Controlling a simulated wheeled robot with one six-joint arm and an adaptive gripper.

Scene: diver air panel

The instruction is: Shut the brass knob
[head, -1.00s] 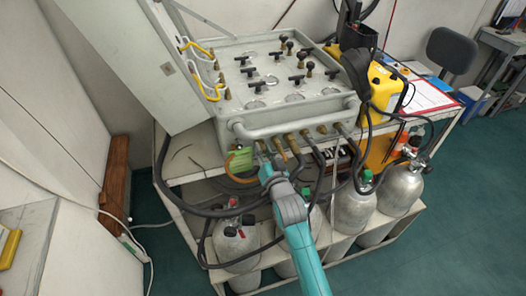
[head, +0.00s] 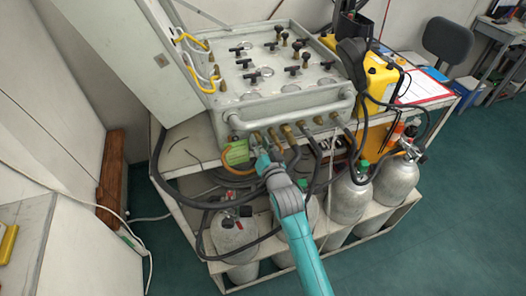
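A grey air panel (head: 270,98) stands on a white cart, with a row of brass fittings along its lower front edge. A brass fitting (head: 288,132) shows near the middle of that row. I cannot tell which brass piece is the brass knob. My gripper (head: 261,155) is in front of the left end of the row, beside a green tag (head: 236,153). Its fingers are small and partly hidden, so I cannot tell whether they are open or touch anything.
Black hoses hang from the fittings around my arm. Grey cylinders (head: 236,234) stand on the lower shelf. A grey pipe rail (head: 295,117) runs above the fittings. A yellow case (head: 381,79) and a clipboard (head: 424,88) are at the right.

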